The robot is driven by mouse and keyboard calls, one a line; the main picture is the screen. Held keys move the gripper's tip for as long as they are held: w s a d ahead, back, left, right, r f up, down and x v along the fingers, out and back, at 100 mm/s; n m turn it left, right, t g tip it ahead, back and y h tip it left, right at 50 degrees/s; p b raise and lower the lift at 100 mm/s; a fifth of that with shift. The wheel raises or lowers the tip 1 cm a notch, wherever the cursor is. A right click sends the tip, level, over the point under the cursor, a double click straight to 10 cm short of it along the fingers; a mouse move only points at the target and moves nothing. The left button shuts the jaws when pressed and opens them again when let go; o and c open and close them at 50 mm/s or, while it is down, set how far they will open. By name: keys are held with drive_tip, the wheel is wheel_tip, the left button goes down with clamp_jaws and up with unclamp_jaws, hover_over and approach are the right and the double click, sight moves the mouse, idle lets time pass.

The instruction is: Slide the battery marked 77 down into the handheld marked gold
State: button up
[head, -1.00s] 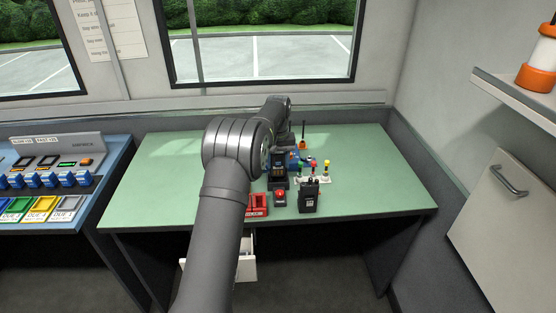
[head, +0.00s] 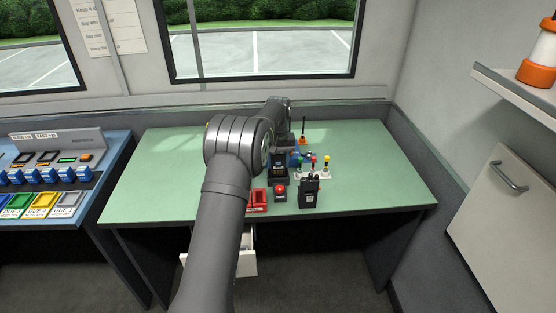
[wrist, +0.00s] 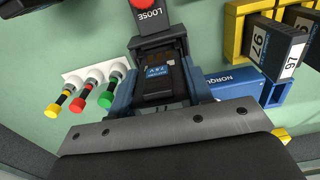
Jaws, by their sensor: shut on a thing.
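My gripper (wrist: 160,92) is shut on a dark block with a blue-printed label, seemingly the battery (wrist: 160,72); no 77 is readable on it. The block sits between my two blue fingers in the wrist view, directly over or partly in a black holder (wrist: 158,44). How deep it sits, I cannot tell. In the head view the black holder (head: 278,178) stands below my wrist, and my arm hides much of the gripper. A black handheld (head: 309,194) stands upright at the front right of the holder. I cannot read a gold mark on anything.
A red button (head: 280,189) and a plate reading LOOSE (wrist: 154,20) are by the holder. Coloured posts (wrist: 84,98) stand beside it. A red tray (head: 258,201) is nearby. The desk's right side is clear.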

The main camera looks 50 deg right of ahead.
sight(278, 153)
drive_tip(key=shift+f, duration=0.4)
drive_tip(key=o, duration=1.4)
drive_tip(key=shift+o, duration=0.2)
drive_tip(key=shift+f, duration=0.1)
drive_tip(key=shift+r, duration=3.65)
drive_tip(key=shift+f, duration=0.1)
drive_tip(key=shift+f, duration=3.45)
